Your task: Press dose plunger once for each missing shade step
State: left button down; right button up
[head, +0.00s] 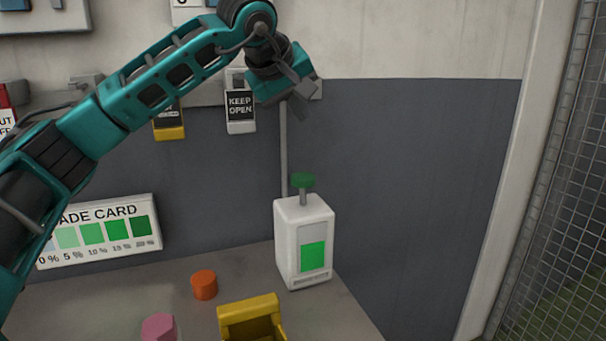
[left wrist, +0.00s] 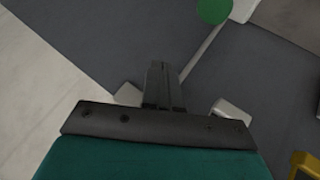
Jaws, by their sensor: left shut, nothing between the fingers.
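A white dosing box (head: 302,240) stands on the bench, with a green plunger knob (head: 303,180) raised on a grey stem at its top. A mid-green patch (head: 313,257) shows on its front. A shade card (head: 100,231) leans at the left, with green steps darkening toward the right; my arm covers its left end. My left gripper (head: 301,108) is shut and empty, well above the knob. In the left wrist view the shut fingers (left wrist: 162,85) show, with the green knob (left wrist: 213,10) apart from them at the top edge. My right gripper is not in view.
A "KEEP OPEN" tag (head: 240,106) hangs on the wall. A wire mesh (head: 555,170) stands at the right.

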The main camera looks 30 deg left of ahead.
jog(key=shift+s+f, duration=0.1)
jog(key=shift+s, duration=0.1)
pick_arm(q)
jog(key=b, duration=0.4)
send_over(299, 177)
notch_tip(299, 177, down, 5)
jog(key=shift+s+r, duration=0.1)
jog(key=shift+r, duration=0.1)
notch_tip(299, 177, down, 2)
jog(key=shift+f+b, duration=0.15)
jog(key=shift+b, duration=1.1)
jog(key=shift+f, duration=0.3)
jog(key=shift+f+b, duration=0.45)
jog(key=shift+f, duration=0.2)
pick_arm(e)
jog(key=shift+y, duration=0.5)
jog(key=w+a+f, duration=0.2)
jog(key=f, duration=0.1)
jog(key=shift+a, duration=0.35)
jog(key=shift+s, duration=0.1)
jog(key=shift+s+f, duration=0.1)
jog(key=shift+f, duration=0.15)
